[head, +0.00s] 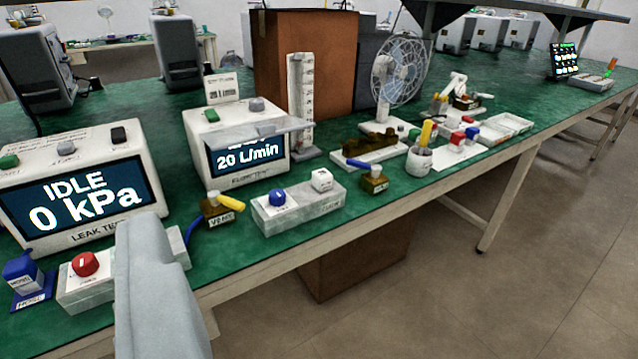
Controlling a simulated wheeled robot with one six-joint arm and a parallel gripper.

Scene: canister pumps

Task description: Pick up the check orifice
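No part is clearly readable as the check orifice. A grey block (300,212) near the table's front edge has faint lettering on its front that may read "CHECK". A blue round-topped piece (278,197) sits on its left and a small white cube (322,180) on its right. I cannot tell if either is the orifice. A pale grey part of mine (150,290) rises from the bottom, left of this block and apart from it. Its fingertips cannot be made out, so I cannot tell if my gripper is open or holds anything.
The leak tester (80,200) reads 0 kPa and the flow meter (245,158) reads 20 L/min. A red-knobbed block (88,285), brass fittings (374,180), a tool cup (419,160) and a fan (400,72) stand on the green table (190,130). Open floor lies right.

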